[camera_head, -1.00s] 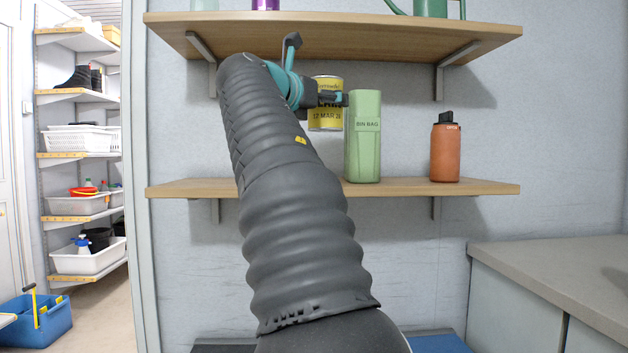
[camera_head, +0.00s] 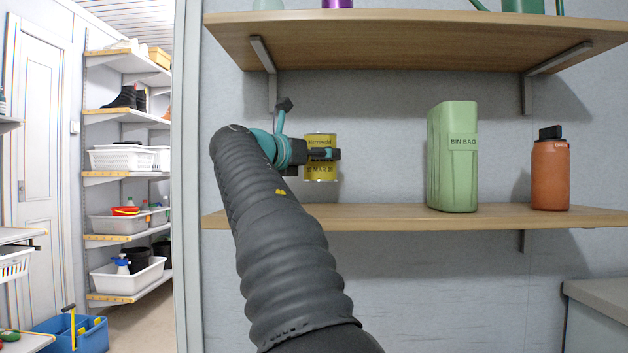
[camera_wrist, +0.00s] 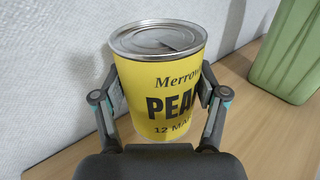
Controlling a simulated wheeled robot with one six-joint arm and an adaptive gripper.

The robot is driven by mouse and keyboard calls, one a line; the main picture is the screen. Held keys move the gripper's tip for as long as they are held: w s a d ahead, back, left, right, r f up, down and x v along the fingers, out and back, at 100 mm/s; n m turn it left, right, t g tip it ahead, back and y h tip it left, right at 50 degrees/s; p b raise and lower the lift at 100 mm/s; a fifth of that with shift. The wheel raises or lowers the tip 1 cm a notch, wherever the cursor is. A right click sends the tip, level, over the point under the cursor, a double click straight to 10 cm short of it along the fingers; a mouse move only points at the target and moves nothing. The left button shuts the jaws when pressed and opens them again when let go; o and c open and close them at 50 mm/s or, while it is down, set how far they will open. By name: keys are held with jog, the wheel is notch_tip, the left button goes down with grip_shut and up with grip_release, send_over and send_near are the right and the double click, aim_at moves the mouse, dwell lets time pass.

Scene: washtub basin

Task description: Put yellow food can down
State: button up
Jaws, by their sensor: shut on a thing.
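The yellow food can (camera_head: 320,170) is upright in my gripper (camera_head: 322,155), above the left part of the lower wooden shelf (camera_head: 380,218). In the head view a gap shows between the can's bottom and the shelf. In the wrist view the can (camera_wrist: 158,85) has a silver lid and dark print. My gripper (camera_wrist: 160,105) is shut on it, one finger on each side.
A green bin bag box (camera_head: 452,158) stands on the shelf to the right of the can, and an orange bottle (camera_head: 551,172) stands further right. The upper shelf (camera_head: 400,38) hangs above. The shelf between the can and the green box is bare.

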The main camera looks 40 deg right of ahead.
aim_at(305, 178)
jog(key=shift+w+a+f, duration=0.25)
jog(key=shift+w+f, duration=0.05)
jog(key=shift+w, duration=0.15)
jog(key=shift+w+a+f, duration=0.25)
jog(key=shift+w, duration=0.2)
jog(key=shift+s+f, duration=0.15)
jog(key=shift+f, duration=1.8)
jog(key=shift+b, duration=0.3)
jog(key=o, duration=1.6)
jog(key=shift+f, duration=0.15)
jog(key=v, duration=1.2)
